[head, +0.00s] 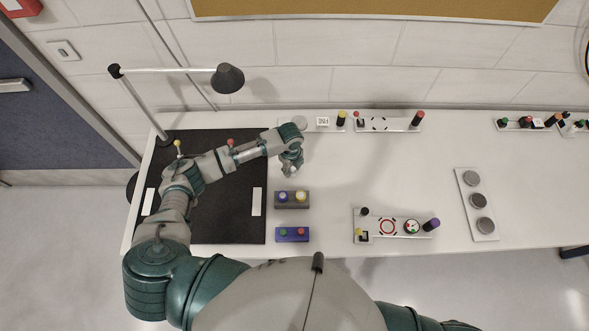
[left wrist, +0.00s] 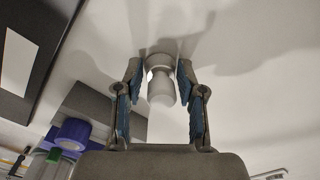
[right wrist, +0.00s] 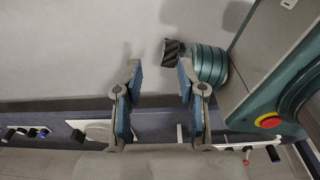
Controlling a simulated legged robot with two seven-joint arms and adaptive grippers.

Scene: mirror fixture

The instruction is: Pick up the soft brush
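A small pale grey and white piece, which I take for the soft brush (left wrist: 161,88), shows in the left wrist view between the two fingers of my left gripper (left wrist: 160,75). A narrow gap shows beside its left side, and the fingers are spread around it. In the head view my left gripper (head: 291,165) is over the white table just right of the dark mat, and the piece is hidden there or too small to tell. My right gripper (right wrist: 157,75) is open and empty in the right wrist view; it is not visible in the head view.
A grey block with round knobs (head: 292,204) and a blue block (head: 292,239) stand just in front of the left gripper. White boards with small parts (head: 373,237) (head: 400,130) lie right. A lamp (head: 227,79) stands behind the mat (head: 230,232). The table middle is clear.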

